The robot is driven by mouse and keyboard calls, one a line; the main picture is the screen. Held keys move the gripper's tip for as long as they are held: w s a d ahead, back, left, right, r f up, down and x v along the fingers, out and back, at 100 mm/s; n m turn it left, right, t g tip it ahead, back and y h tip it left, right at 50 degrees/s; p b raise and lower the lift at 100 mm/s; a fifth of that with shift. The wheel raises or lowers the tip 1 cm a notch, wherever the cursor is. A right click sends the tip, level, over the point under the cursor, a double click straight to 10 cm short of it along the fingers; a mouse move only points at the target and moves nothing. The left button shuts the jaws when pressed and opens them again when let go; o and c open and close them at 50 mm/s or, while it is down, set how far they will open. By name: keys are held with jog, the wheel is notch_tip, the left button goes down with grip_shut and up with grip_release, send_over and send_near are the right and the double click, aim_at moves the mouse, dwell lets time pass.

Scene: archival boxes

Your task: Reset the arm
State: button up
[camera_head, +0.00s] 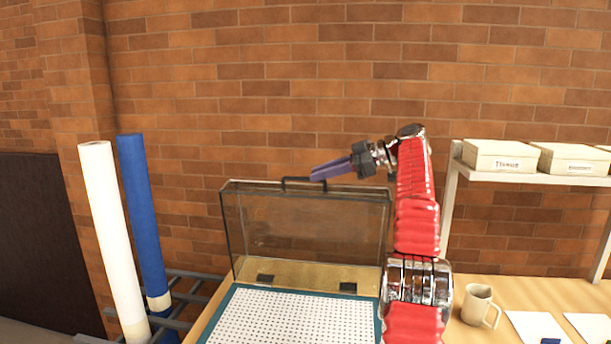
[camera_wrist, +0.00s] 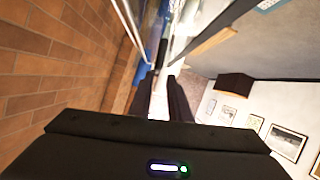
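My red arm (camera_head: 416,195) rises at the right of a glass-lidded case and bends left at its top. My gripper (camera_head: 318,174) points left and slightly down, beside the black handle (camera_head: 303,184) on the top edge of the raised clear lid (camera_head: 300,225). In the wrist view my gripper (camera_wrist: 160,80) shows two dark fingers with a light gap between them, so it is open. Nothing is clearly held. A dark bar shows just beyond the fingertips there; I cannot tell whether it is the handle or whether it touches.
The case's white dotted panel (camera_head: 295,317) lies on the wooden table (camera_head: 483,290). A white roll (camera_head: 112,240) and a blue roll (camera_head: 145,215) stand at left. A mug (camera_head: 480,304) and papers are at right, below a shelf (camera_head: 530,178) with labelled boxes (camera_head: 500,156). A brick wall stands behind.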

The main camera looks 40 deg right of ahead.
jog(key=w+a+r+m+t+h, duration=0.35)
jog(key=a+r+t, duration=0.25)
jog(key=a+r, duration=0.5)
jog(key=w+a+r+m+t+h, duration=0.35)
jog(key=a+r+t, duration=0.2)
jog(key=r, duration=0.95)
jog(key=s+a+f+m+g, duration=0.1)
jog(key=s+a+f+g, duration=0.4)
jog(key=s+a+f, duration=0.3)
jog(key=s+a+f+m+g+h, duration=0.1)
jog(key=s+a+f+g, duration=0.5)
jog(key=s+f, duration=1.1)
jog(key=s+a+f+m+g, duration=0.1)
jog(key=s+a+f+g, duration=0.4)
jog(key=s+a+f, duration=0.7)
notch_tip(320, 180, down, 12)
jog(key=shift+s+f+g, duration=0.1)
jog(key=shift+s+g, duration=0.25)
jog(key=shift+s, duration=0.3)
